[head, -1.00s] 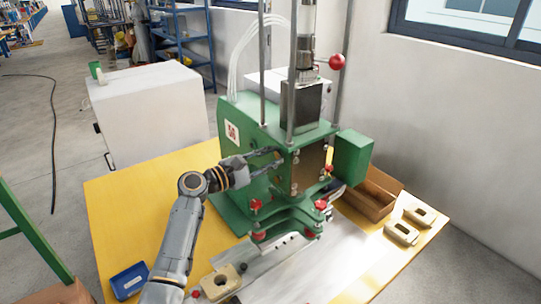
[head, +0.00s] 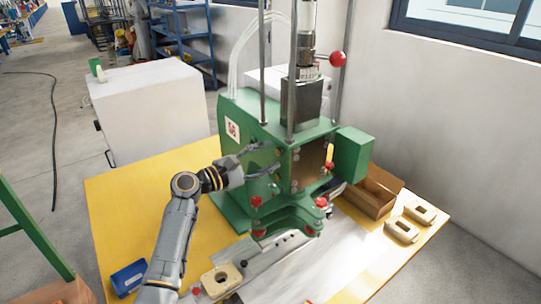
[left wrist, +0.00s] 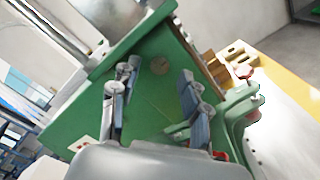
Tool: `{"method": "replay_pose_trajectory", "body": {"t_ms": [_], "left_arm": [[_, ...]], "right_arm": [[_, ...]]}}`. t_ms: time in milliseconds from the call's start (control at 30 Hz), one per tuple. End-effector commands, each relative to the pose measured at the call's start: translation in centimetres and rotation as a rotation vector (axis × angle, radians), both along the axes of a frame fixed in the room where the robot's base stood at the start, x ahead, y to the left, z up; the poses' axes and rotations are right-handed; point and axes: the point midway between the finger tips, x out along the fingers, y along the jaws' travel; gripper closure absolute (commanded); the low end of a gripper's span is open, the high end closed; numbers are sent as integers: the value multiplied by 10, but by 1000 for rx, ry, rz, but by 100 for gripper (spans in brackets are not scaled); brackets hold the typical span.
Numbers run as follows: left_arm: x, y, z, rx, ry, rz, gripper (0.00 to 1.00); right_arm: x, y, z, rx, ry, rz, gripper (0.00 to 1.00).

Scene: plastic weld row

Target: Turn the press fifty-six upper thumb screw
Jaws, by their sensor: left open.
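The green press (head: 250,112) stands on the yellow table and carries a label reading 56 (head: 232,130). My left gripper (head: 262,159) is at the left side face of the press, its two fingers spread and empty. In the left wrist view my left gripper (left wrist: 152,97) is open, with the green side face in front of it. My right gripper is not in view.
Red knobs (head: 257,201) sit on the press's front lower bracket. A cardboard box (head: 372,200) and tan moulded parts (head: 402,230) lie at right, a blue tray (head: 129,279) at front left. A white cabinet (head: 150,110) stands behind.

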Motion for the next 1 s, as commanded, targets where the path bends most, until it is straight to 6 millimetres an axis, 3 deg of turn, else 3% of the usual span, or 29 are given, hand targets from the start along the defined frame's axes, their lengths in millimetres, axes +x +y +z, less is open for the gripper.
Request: {"method": "replay_pose_trajectory", "body": {"t_ms": [300, 500, 1000], "left_arm": [[-40, 56, -1, 2, 2, 3, 54], [-55, 78, -1, 2, 1, 1, 54], [-59, 83, -1, 1, 2, 0, 54]], "right_arm": [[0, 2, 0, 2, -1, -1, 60], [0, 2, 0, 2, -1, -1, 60], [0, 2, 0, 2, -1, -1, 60]]}}
